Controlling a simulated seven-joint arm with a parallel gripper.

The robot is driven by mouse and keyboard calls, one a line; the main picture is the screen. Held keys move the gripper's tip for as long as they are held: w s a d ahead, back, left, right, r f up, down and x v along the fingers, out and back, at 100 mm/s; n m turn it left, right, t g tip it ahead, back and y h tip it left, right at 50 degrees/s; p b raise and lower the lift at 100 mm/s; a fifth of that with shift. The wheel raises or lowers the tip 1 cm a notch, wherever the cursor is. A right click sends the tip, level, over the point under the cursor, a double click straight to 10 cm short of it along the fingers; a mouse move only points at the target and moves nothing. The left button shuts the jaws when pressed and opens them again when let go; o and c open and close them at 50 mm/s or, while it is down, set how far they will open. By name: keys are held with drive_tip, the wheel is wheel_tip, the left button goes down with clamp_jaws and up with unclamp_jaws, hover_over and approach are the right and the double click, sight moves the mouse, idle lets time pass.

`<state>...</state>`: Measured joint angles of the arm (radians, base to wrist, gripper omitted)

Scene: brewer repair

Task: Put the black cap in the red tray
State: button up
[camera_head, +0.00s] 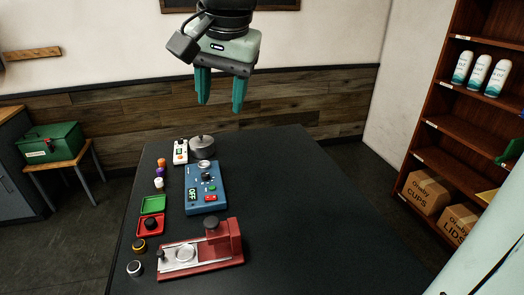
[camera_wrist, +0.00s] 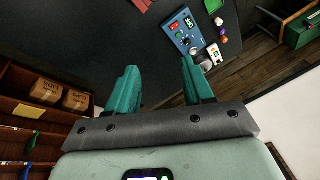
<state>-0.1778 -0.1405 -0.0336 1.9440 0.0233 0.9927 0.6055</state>
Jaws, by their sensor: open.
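A round black piece that looks like the black cap (camera_head: 151,223) sits inside the small red tray (camera_head: 140,232) on the left side of the dark table. My gripper (camera_head: 220,107) is high above the far part of the table, well apart from the tray, with its teal fingers pointing down. It is open, with nothing between its fingers. In the wrist view my gripper (camera_wrist: 159,66) also shows spread and empty. I cannot make out the black cap in the wrist view.
A green tray (camera_head: 153,204) adjoins the red tray. The blue device (camera_head: 204,190) stands to the right, the red press (camera_head: 225,250) in front. Small round parts line the left edge. A grey pot (camera_head: 202,145) stands at the back. The table's right half is clear.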

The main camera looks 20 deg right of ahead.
drive_tip(key=s+d+f+n, duration=0.2)
drive_tip(key=s+n, duration=0.1)
drive_tip(key=s, duration=0.5)
drive_tip(key=s+d+f+n+t, duration=0.1)
drive_tip(key=s+d+f+n, duration=0.1)
drive_tip(key=s, duration=0.7)
drive_tip(key=shift+s+d+f+n+t+h, duration=0.2)
drive_tip(key=shift+d+n+t+h, duration=0.15)
drive_tip(key=shift+d, duration=0.35)
